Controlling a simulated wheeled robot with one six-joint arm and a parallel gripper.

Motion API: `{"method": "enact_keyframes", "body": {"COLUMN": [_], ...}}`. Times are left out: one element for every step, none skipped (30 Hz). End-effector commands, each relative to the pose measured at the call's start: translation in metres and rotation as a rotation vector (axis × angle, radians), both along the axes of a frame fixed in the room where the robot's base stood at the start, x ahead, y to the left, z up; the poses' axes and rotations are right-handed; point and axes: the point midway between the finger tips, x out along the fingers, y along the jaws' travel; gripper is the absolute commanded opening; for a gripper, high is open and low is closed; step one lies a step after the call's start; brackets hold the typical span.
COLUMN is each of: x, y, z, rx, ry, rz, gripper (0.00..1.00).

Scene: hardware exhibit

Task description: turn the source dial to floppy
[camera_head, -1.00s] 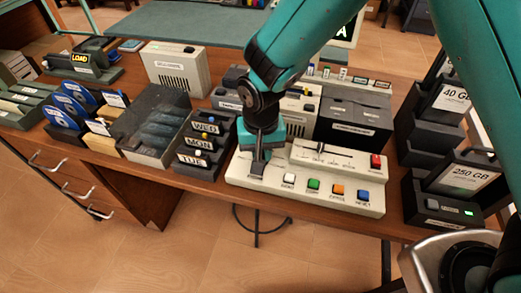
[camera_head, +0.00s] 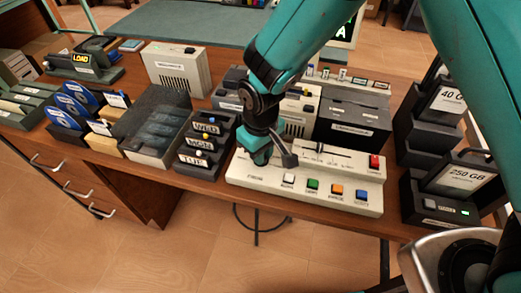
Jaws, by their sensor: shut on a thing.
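The cream control panel (camera_head: 310,191) lies on the wooden desk, with a row of white, green, orange and blue buttons along its front. My gripper (camera_head: 266,160) is over the panel's left end, pointing down and shut on the source dial. The dial itself is hidden behind the fingers, so its pointer and setting cannot be read. A dark finger part (camera_head: 289,158) sticks out to the right of the teal gripper body. Small dark lettering shows on the panel in front of the gripper but is too small to read.
A rack of day-labelled slots (camera_head: 199,157) stands close on the left. Drive docks (camera_head: 440,212) stand on the right. Grey boxes stand behind.

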Motion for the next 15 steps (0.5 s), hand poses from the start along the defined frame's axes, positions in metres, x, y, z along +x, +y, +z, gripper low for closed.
{"method": "enact_keyframes", "body": {"x": [0.0007, 0.0007, 0.0007, 0.0008, 0.0008, 0.0008, 0.0008, 0.0008, 0.0008, 0.0008, 0.0009, 0.0009, 0.0009, 0.0009, 0.0009], "y": [0.0001, 0.0001, 0.0001, 0.0001, 0.0001, 0.0001, 0.0001, 0.0001, 0.0001, 0.0001, 0.0, 0.0001, 0.0001, 0.0001, 0.0001], "z": [0.0001, 0.0001, 0.0001, 0.0001, 0.0, 0.0, 0.0, 0.0, 0.0, 0.0, 0.0, 0.0, 0.0, 0.0, 0.0], "rx": [0.0, 0.0, 0.0, 0.0, 0.001, 0.001, 0.001, 0.001, 0.001, 0.001, 0.001, 0.001, 0.001, 0.001, 0.001], "ry": [-0.002, -0.002, -0.002, -0.002, -0.003, -0.003, -0.003, -0.003, -0.003, -0.003, -0.003, -0.003, -0.003, -0.003, -0.003], "rz": [0.009, 0.014, 0.019, 0.023, 0.026, 0.029, 0.03, 0.031, 0.031, 0.031, 0.031, 0.031, 0.03, 0.03, 0.03], "gripper": [0.0, 0.0, 0.0, 0.0, 0.0, 0.0, 0.0, 0.0, 0.0, 0.0, 0.0, 0.0, 0.0, 0.0, 0.0]}}
